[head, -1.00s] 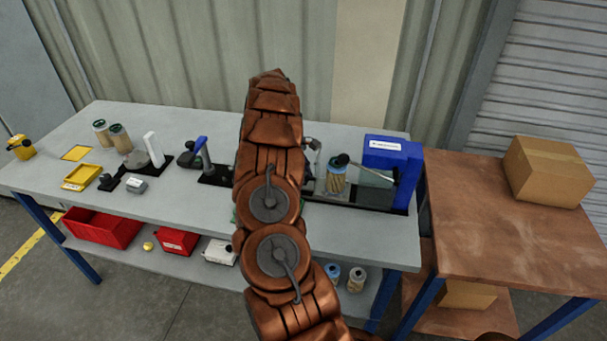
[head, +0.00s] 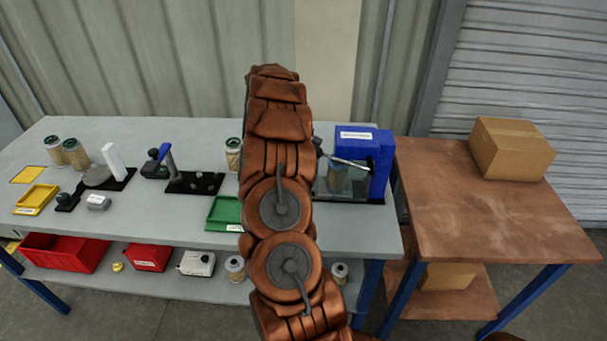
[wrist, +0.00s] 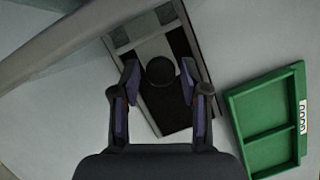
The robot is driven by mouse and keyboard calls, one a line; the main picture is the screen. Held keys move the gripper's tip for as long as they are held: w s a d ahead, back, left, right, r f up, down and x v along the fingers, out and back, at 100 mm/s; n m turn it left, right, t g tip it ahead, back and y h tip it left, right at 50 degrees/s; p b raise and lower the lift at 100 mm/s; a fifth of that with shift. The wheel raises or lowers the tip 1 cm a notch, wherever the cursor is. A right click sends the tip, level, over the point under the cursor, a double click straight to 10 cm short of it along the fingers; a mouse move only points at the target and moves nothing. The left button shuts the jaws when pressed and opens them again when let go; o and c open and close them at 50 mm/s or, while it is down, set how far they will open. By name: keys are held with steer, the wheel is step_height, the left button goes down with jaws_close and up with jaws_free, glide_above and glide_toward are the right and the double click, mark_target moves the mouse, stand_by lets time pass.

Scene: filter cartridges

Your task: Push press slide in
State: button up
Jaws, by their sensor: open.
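The press has a blue housing (head: 365,145) with a white label and a pale lever, at the right end of the bench. The arm hides the left part of the press in the head view. In the wrist view my gripper (wrist: 159,80) is open, with one finger on each side of a dark round knob (wrist: 160,70). The knob sits over a grey slide plate (wrist: 150,48) on a dark base. Contact with the knob cannot be told.
A green tray (head: 225,226) lies left of the arm, and also right of the gripper in the wrist view (wrist: 233,110). A lidded cartridge (head: 233,158) stands behind it. Several fixtures and a yellow tray (head: 37,198) occupy the bench's left side. A brown table (head: 480,205) adjoins.

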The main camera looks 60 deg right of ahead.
steer(key=shift+o, duration=0.7)
steer(key=shift+r, duration=0.1)
steer(key=v, duration=1.1)
steer(key=shift+w+r, duration=0.25)
steer(key=shift+r, duration=0.1)
steer(key=shift+a, duration=0.1)
